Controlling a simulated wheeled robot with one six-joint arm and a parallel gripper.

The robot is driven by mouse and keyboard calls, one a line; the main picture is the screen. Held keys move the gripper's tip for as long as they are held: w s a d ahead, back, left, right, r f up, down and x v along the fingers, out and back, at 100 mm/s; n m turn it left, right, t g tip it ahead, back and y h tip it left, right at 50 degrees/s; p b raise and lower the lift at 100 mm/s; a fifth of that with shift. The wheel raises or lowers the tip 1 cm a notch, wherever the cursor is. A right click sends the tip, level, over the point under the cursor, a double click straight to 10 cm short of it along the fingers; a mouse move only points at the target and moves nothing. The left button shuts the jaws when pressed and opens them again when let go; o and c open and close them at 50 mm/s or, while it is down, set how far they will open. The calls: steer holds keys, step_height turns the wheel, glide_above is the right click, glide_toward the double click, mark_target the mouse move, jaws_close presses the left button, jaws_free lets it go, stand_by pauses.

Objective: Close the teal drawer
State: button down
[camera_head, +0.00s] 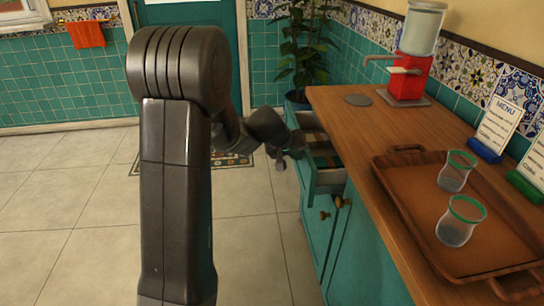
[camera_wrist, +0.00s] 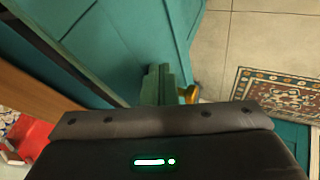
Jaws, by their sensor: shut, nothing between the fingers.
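The teal drawer (camera_head: 330,180) stands pulled out of the cabinet under the wooden counter, and part of its inside shows. My gripper (camera_head: 283,162) is at the drawer's outer left side in the head view, at about the height of its front. In the wrist view my gripper's fingers (camera_wrist: 160,72) are together and empty, with teal surfaces around them. A brass knob (camera_wrist: 190,94) shows just right of the fingers. I cannot tell whether the fingers touch the drawer. My arm hides part of the area left of the drawer.
The wooden counter (camera_head: 385,130) carries a tray (camera_head: 400,185) with two glasses, a red dispenser (camera_head: 406,80) and menu cards. A potted plant (camera_head: 302,50) stands behind the drawer. A patterned rug (camera_wrist: 280,95) lies on the floor. The tiled floor at left is clear.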

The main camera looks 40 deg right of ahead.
steer(key=shift+s+d+p, duration=0.15)
steer(key=shift+s+d, duration=0.3)
steer(key=shift+d, duration=0.35)
steer(key=shift+s+d+p, duration=0.1)
steer(key=shift+s+d, duration=0.4)
steer(key=shift+d, duration=0.3)
steer(key=shift+s+d+p, duration=0.15)
steer(key=shift+s+d, duration=0.3)
steer(key=shift+d, duration=0.35)
steer(key=shift+a, duration=0.1)
